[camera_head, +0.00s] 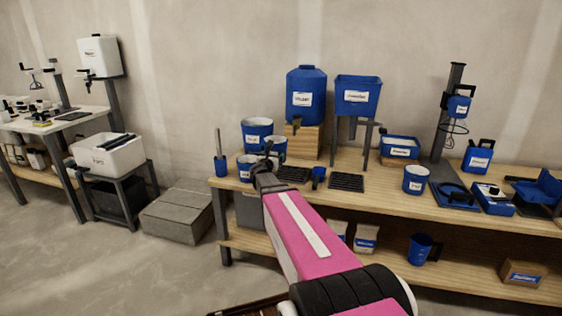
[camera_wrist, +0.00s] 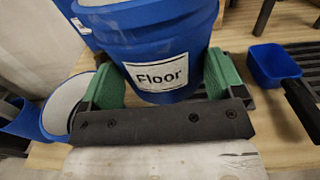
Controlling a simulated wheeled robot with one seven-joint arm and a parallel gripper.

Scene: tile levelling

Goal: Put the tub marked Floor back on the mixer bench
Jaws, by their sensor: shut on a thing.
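The blue tub marked Floor (camera_wrist: 153,35) fills the upper middle of the wrist view, its white label facing me. My gripper (camera_wrist: 160,82) is shut on it, a green pad on each side of its lower part. In the head view my gripper (camera_head: 264,174) is over the left end of the wooden mixer bench (camera_head: 393,184), with a blue tub (camera_head: 278,146) just behind it, partly hidden. The held tub looks upright. I cannot tell whether its base touches the bench.
A white-lined blue tub (camera_wrist: 63,103) stands close on the left, and a blue scoop (camera_wrist: 272,64) lies on the right. Black grates (camera_head: 346,182) lie on the bench. Another tub (camera_head: 416,179) stands further right, with bare wood left of it.

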